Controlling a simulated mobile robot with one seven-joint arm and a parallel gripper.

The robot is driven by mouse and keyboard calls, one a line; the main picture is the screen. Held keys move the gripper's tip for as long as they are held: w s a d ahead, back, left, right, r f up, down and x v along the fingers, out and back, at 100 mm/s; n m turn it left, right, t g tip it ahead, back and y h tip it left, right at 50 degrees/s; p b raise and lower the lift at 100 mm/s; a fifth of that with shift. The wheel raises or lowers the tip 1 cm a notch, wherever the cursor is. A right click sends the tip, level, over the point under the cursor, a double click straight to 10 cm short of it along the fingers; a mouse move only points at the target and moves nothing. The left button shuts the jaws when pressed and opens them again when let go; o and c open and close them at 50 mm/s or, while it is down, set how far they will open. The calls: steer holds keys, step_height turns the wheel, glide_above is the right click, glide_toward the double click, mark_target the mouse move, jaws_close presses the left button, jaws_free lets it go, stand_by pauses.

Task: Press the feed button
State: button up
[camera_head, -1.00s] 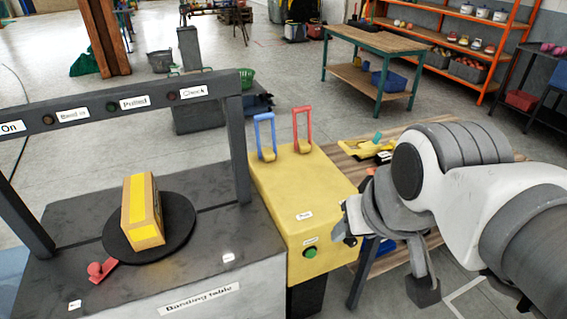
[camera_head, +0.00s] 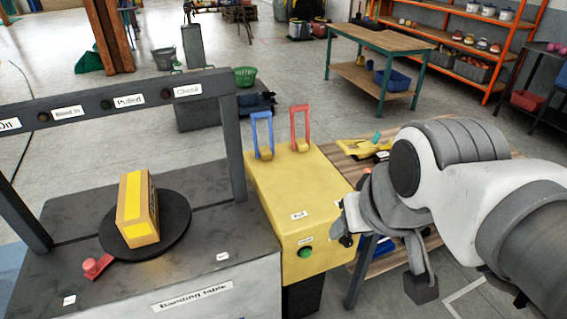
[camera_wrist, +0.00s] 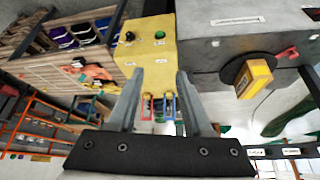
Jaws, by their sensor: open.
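A green round button (camera_head: 305,252) sits on the front face of the yellow machine (camera_head: 291,197), below a small white label too blurred to read surely. It also shows in the wrist view (camera_wrist: 160,34), beyond my fingertips. My gripper (camera_head: 344,226) is to the right of the button in the head view, close to the machine's front right corner and apart from the button. In the wrist view its two fingers (camera_wrist: 160,72) are spread with nothing between them. A black knob (camera_wrist: 129,36) is beside the green button there.
The banding table (camera_head: 75,262) adjoins the machine on the left, with a yellow-strapped carton (camera_head: 138,210) on a dark turntable and a red paddle (camera_head: 97,266). Blue (camera_head: 263,135) and red (camera_head: 300,129) lever handles rise at the machine's back. A wooden table (camera_head: 440,137) stands right.

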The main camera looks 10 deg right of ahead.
steer(key=shift+c, duration=0.6)
jaws_close()
stand_by(1.2)
